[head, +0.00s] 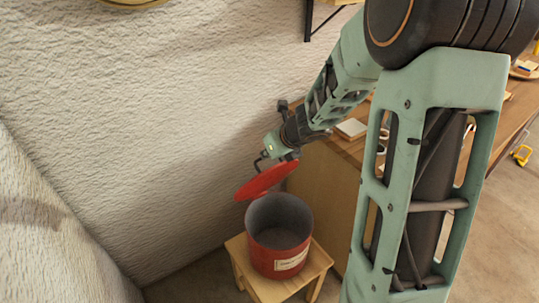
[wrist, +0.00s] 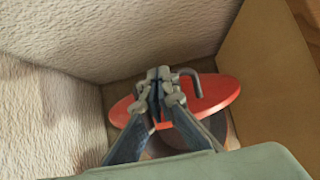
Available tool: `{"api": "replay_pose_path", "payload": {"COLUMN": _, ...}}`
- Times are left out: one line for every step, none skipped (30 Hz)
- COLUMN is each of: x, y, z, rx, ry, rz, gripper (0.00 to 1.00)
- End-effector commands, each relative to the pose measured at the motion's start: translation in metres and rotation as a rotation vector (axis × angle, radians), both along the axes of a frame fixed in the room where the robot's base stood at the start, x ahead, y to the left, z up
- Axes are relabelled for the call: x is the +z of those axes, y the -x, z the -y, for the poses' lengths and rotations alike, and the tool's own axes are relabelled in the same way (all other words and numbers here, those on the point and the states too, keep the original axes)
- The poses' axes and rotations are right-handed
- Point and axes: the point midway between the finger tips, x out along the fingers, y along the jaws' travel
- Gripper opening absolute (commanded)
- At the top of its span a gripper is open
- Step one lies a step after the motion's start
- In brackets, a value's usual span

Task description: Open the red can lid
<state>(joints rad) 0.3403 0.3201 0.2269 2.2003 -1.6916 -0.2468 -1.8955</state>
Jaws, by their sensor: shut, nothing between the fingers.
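The red can (head: 280,240) stands upright on a small wooden stool, and I see into its grey, empty-looking inside. Its red lid (head: 266,181) is up and tilted above the can's back edge, leaving the opening uncovered. In the wrist view the lid (wrist: 215,92) is a red disc behind my gripper, with a dark hook-shaped handle (wrist: 191,80) on it. My gripper (wrist: 160,82) is shut, with its fingertips together in front of the lid beside the handle. In the head view my gripper (head: 274,153) is just above the lid. Whether the fingers touch the lid is unclear.
The wooden stool (head: 237,249) stands close to rough pale walls (head: 150,120) behind and at left. A wooden desk (head: 325,185) with small things on it is close at right. A wooden panel (wrist: 268,85) bounds the right side of the wrist view.

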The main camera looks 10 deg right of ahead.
Motion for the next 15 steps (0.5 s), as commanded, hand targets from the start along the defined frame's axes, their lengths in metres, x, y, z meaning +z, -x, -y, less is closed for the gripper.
{"api": "replay_pose_path", "payload": {"x": 0.002, "y": -0.003, "z": -0.002, "rx": 0.001, "ry": 0.0, "rz": 0.0, "gripper": 0.0}}
{"api": "replay_pose_path", "payload": {"x": 0.003, "y": -0.006, "z": -0.003, "rx": 0.001, "ry": 0.0, "rz": 0.0, "gripper": 0.0}}
{"api": "replay_pose_path", "payload": {"x": 0.004, "y": -0.009, "z": -0.004, "rx": 0.001, "ry": 0.0, "rz": 0.0, "gripper": 0.0}}
{"api": "replay_pose_path", "payload": {"x": 0.005, "y": -0.012, "z": -0.005, "rx": 0.001, "ry": -0.001, "rz": 0.0, "gripper": 0.0}}
{"api": "replay_pose_path", "payload": {"x": 0.006, "y": -0.015, "z": -0.007, "rx": 0.001, "ry": -0.001, "rz": -0.001, "gripper": 0.0}}
{"api": "replay_pose_path", "payload": {"x": 0.007, "y": -0.019, "z": -0.01, "rx": 0.003, "ry": -0.002, "rz": -0.001, "gripper": 0.0}}
{"api": "replay_pose_path", "payload": {"x": 0.008, "y": -0.023, "z": -0.011, "rx": 0.003, "ry": -0.001, "rz": 0.0, "gripper": 0.0}}
{"api": "replay_pose_path", "payload": {"x": 0.009, "y": -0.027, "z": -0.013, "rx": 0.003, "ry": -0.002, "rz": -0.001, "gripper": 0.0}}
{"api": "replay_pose_path", "payload": {"x": 0.01, "y": -0.033, "z": -0.015, "rx": 0.003, "ry": -0.002, "rz": -0.001, "gripper": 0.0}}
{"api": "replay_pose_path", "payload": {"x": 0.01, "y": -0.038, "z": -0.017, "rx": 0.003, "ry": -0.001, "rz": -0.002, "gripper": 0.0}}
{"api": "replay_pose_path", "payload": {"x": 0.011, "y": -0.043, "z": -0.019, "rx": 0.001, "ry": -0.001, "rz": -0.001, "gripper": 0.0}}
{"api": "replay_pose_path", "payload": {"x": 0.011, "y": -0.05, "z": -0.022, "rx": 0.003, "ry": -0.001, "rz": -0.002, "gripper": 0.0}}
{"api": "replay_pose_path", "payload": {"x": 0.012, "y": -0.055, "z": -0.025, "rx": 0.003, "ry": -0.002, "rz": -0.001, "gripper": 0.0}}
{"api": "replay_pose_path", "payload": {"x": 0.011, "y": -0.06, "z": -0.027, "rx": 0.003, "ry": -0.001, "rz": -0.002, "gripper": 0.0}}
{"api": "replay_pose_path", "payload": {"x": 0.011, "y": -0.067, "z": -0.03, "rx": 0.003, "ry": -0.001, "rz": -0.002, "gripper": 0.0}}
